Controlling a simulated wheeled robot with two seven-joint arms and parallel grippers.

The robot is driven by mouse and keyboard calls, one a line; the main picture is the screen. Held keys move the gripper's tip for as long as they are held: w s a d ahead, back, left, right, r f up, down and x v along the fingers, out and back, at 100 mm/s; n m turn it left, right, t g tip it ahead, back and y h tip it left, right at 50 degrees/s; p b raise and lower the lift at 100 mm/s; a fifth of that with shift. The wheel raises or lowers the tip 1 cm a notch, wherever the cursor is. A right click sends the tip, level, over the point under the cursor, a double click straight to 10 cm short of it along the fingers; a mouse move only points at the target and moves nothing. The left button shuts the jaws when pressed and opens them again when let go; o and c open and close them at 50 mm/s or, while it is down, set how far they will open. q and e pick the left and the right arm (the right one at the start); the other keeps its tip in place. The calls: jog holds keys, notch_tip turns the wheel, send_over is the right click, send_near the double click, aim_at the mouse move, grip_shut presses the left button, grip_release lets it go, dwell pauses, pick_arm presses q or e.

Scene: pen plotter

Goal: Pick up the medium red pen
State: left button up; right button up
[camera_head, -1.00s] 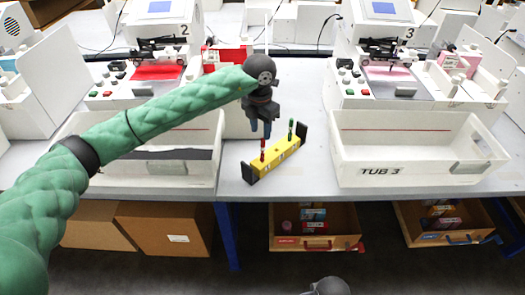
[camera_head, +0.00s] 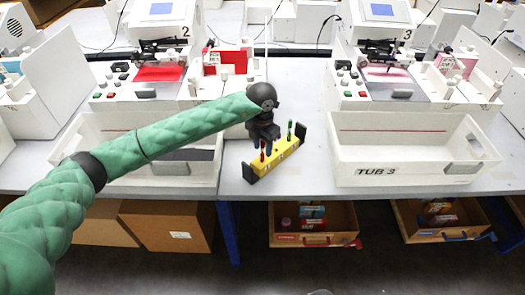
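A yellow pen holder (camera_head: 268,165) with black end plates stands on the table between the two white tubs. A red pen (camera_head: 262,154) stands upright in its left part, and a green pen (camera_head: 290,130) stands upright at its right part. My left gripper (camera_head: 266,150) points down just above the holder, with its fingers at the upper part of the red pen. The fingers partly hide the pen, and I cannot tell whether they touch it. My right gripper is not clearly seen; only a small dark piece shows at the bottom edge.
A white tub (camera_head: 182,185) stands left of the holder, partly behind my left arm. Another tub (camera_head: 400,172), marked TUB 3, stands to the right. Plotter machines 2 (camera_head: 155,75) and 3 (camera_head: 390,75) stand behind. An open drawer (camera_head: 335,238) with boxes is below the table.

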pick_arm(q)
jog(key=shift+f, duration=0.25)
grip_shut()
pick_arm(e)
jog(key=shift+f, duration=0.45)
